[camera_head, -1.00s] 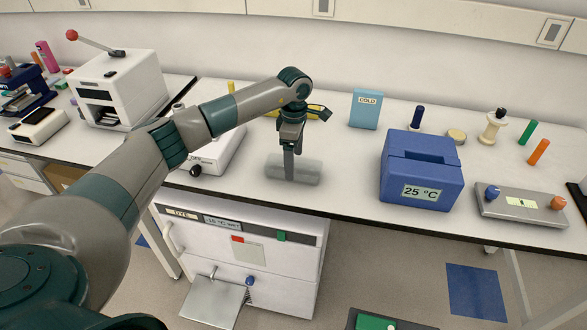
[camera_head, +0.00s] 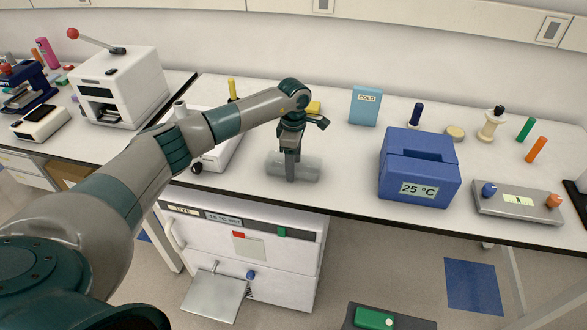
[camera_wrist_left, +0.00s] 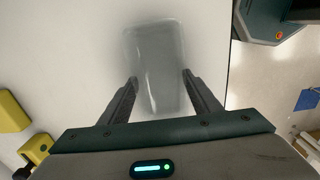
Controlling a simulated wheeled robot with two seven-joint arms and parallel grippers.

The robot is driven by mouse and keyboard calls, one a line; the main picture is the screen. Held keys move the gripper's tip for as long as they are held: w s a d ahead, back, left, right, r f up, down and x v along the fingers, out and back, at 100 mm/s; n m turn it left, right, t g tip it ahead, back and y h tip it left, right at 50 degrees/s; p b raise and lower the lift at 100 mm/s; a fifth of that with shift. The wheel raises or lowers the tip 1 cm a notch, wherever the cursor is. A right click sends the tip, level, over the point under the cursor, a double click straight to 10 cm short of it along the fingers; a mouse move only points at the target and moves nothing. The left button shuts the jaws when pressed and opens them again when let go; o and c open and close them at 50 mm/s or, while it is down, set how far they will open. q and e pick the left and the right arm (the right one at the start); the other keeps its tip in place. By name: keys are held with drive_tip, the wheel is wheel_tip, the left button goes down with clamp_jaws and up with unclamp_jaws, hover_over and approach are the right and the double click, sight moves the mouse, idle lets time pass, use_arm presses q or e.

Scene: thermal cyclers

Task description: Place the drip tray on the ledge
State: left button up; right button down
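A translucent grey tray, apparently the drip tray (camera_head: 310,168), lies on the white bench near its front edge; it also shows in the wrist view (camera_wrist_left: 155,60). My left gripper (camera_head: 290,172) points down over it. In the wrist view, the fingers of my left gripper (camera_wrist_left: 160,82) stand wide apart, one at each long side of the tray's near part. I cannot tell whether they press on it. A flat metal plate, possibly the ledge (camera_head: 214,298), sticks out low at the front of the white under-bench unit. My right gripper is not in view.
A blue 25 °C box (camera_head: 420,170) and a grey plate with knobs (camera_head: 517,204) stand right of the tray. A white device (camera_head: 215,150) stands left, partly behind my arm. A yellow object (camera_wrist_left: 12,110) is left in the wrist view. The floor before the unit looks open.

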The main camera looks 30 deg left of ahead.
use_arm(q)
drive_tip(key=shift+r, duration=0.1)
drive_tip(key=shift+c, duration=0.6)
drive_tip(key=shift+r+b, duration=0.75)
drive_tip(key=shift+r, duration=0.05)
drive_tip(key=shift+s+d+r+b, duration=0.15)
drive_tip(key=shift+r+b, duration=0.25)
drive_tip(key=shift+r, duration=0.2)
drive_tip(key=shift+w+d+r+b, duration=0.15)
drive_tip(key=shift+r+b, duration=0.25)
drive_tip(key=shift+r, duration=0.2)
drive_tip(key=s+d+r+b, duration=0.4)
drive_tip(key=d+r, duration=0.3)
drive_tip(key=d, duration=0.3)
drive_tip(key=shift+s, duration=0.55)
drive_tip(key=shift+f, duration=0.1)
